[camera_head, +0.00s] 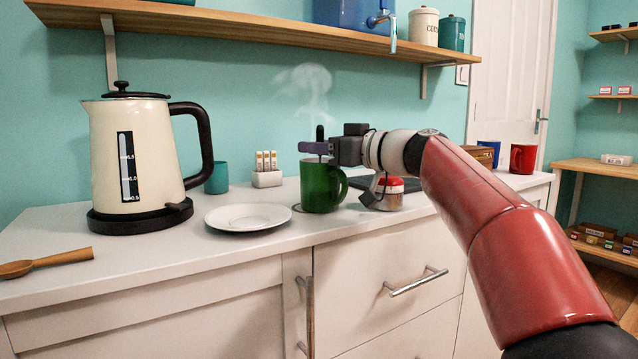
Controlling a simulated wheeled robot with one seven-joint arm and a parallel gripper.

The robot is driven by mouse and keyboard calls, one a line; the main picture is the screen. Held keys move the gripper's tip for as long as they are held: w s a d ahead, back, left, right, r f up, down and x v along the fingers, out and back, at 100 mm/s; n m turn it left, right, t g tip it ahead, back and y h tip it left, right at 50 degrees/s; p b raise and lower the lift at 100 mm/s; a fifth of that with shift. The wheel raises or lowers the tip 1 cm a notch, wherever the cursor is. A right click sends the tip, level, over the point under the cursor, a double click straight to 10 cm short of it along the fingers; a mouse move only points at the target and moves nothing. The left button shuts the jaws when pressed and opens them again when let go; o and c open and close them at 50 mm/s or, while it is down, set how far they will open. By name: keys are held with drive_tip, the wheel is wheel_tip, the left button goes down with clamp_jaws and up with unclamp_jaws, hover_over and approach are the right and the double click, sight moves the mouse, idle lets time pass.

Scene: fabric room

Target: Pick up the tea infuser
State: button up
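A green mug (318,190) stands on the white counter, with steam rising above it. A thin black upright handle (320,132) shows above the mug and looks like the top of the tea infuser. The rest of the infuser is hidden by my gripper and the mug. My gripper (314,147) reaches in from the right, level, just above the mug's rim. Its fingers overlap the black handle in this view. I see the fingers from the side, so I cannot tell whether they are open or shut on the handle.
A white plate (248,217) lies left of the mug, with a kettle (135,150) further left. A small rack (266,179) and a teal cup (217,178) stand behind. A shelf (240,28) hangs above.

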drive_tip(key=shift+x, duration=0.95)
clamp_jaws()
drive_tip(key=shift+r, duration=0.1)
